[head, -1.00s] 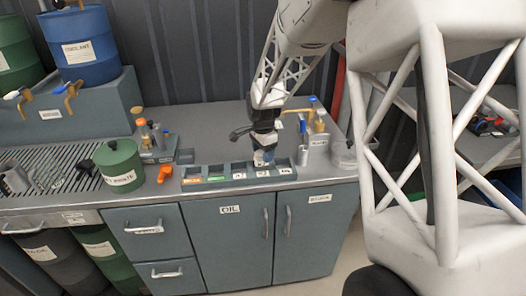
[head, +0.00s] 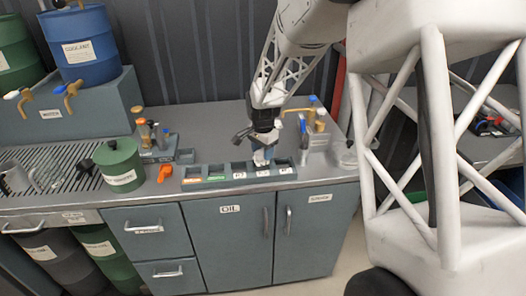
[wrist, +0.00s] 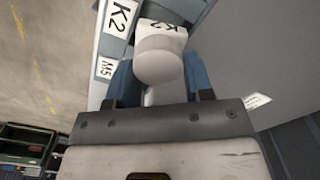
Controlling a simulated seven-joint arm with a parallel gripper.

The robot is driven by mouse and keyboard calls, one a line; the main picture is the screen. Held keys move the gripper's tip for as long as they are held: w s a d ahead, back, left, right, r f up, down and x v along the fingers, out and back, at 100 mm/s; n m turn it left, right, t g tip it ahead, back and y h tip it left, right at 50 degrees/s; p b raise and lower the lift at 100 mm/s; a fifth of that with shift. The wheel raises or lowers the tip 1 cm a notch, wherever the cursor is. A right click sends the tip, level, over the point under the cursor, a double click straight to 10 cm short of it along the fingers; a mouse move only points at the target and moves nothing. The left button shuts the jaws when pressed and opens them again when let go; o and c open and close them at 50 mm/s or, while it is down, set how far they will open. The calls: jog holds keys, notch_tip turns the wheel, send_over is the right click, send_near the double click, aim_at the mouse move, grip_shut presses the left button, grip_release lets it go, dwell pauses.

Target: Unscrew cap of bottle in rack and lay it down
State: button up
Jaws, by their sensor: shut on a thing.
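The rack (head: 222,183) is a dark tray with a row of labelled compartments along the counter's front edge. My gripper (head: 263,158) points down over its right part. In the wrist view my gripper's blue fingers (wrist: 160,80) stand on both sides of a pale, round-ended piece, and the gripper is shut on it. This looks like the bottle's cap (wrist: 160,62).
A green canister (head: 119,165) and an orange item (head: 165,172) stand left of the rack. Small bottles (head: 146,132) are behind them. More bottles and a grey holder (head: 318,133) stand at the right. Some counter between these groups is bare.

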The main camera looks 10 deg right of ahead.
jog(key=shift+n, duration=0.9)
jog(key=n, duration=0.3)
jog(key=shift+w+a+n, duration=0.1)
jog(key=shift+a+n, duration=0.05)
jog(key=shift+n, duration=0.55)
jog(key=shift+a+n, duration=0.15)
jog(key=shift+n, duration=2.15)
jog(key=shift+n, duration=0.3)
jog(key=shift+a+r+n, duration=0.1)
jog(key=shift+a+n, duration=0.1)
jog(key=shift+n, duration=1.8)
